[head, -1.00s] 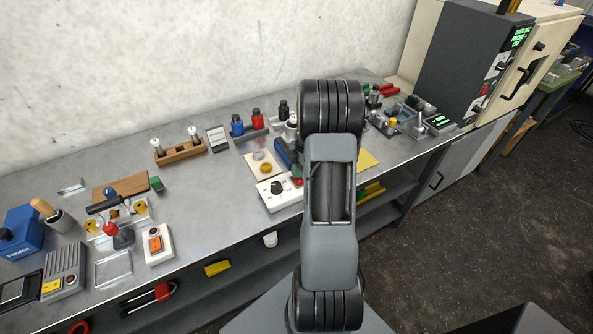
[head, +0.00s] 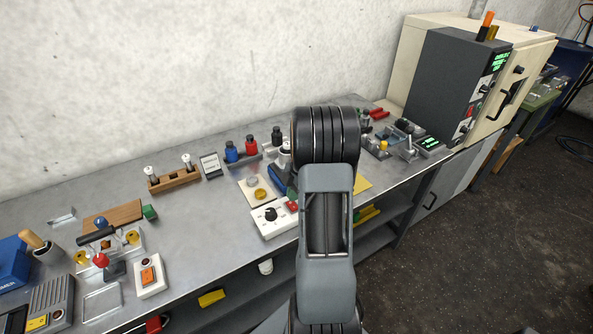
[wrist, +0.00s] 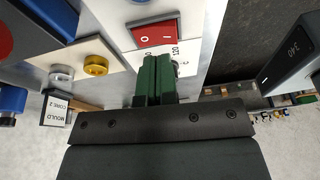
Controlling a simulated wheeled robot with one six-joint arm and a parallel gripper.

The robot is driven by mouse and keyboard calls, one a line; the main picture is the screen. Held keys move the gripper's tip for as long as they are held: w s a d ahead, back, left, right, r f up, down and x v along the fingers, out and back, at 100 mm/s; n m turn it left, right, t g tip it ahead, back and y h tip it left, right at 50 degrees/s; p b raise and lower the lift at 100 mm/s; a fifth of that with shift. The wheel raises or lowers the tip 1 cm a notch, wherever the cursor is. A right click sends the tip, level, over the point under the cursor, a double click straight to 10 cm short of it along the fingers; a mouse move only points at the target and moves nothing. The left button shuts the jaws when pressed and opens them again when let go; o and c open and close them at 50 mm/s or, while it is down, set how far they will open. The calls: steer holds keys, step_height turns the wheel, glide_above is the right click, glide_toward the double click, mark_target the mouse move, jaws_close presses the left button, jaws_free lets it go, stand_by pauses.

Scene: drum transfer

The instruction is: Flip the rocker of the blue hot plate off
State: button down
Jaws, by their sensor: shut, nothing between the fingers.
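A red rocker (wrist: 156,34) marked O and I sits on a pale panel in the wrist view, with a numbered dial scale (wrist: 178,56) beside it. Which side of the rocker is pressed I cannot tell. My gripper (wrist: 156,62) is shut and empty, its green fingers together just below the rocker in the picture. Whether they touch it is unclear. In the head view a blue body (head: 278,180), probably the hot plate, is partly hidden behind my arm. A red switch (head: 292,205) shows near it.
A white box with a black knob (head: 270,215) stands at the bench's front edge. A cream plate with round buttons (head: 250,192), blue and red bottles (head: 241,150) and a wooden rack (head: 173,180) are close by. A dark control cabinet (head: 450,85) stands right.

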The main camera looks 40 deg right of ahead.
steer(key=w+b+v, duration=0.1)
steer(key=w+v, duration=0.1)
steer(key=v, duration=0.9)
steer(key=shift+r+b, duration=0.25)
steer(key=shift+b, duration=0.1)
steer(key=s+a+r+m+t+h, duration=0.1)
steer(key=s+a+m, duration=0.3)
steer(key=a, duration=0.4)
steer(key=s+a+r+m+t+h, duration=0.1)
steer(key=s+a+m, duration=0.3)
steer(key=a, duration=0.5)
steer(key=s+a+r+m+t+h, duration=0.1)
steer(key=s+a+r+m+t, duration=0.1)
steer(key=a+m, duration=0.5)
steer(key=shift+s+a+r+m, duration=0.4)
steer(key=shift+s+a+r, duration=0.2)
steer(key=shift+s+a, duration=0.35)
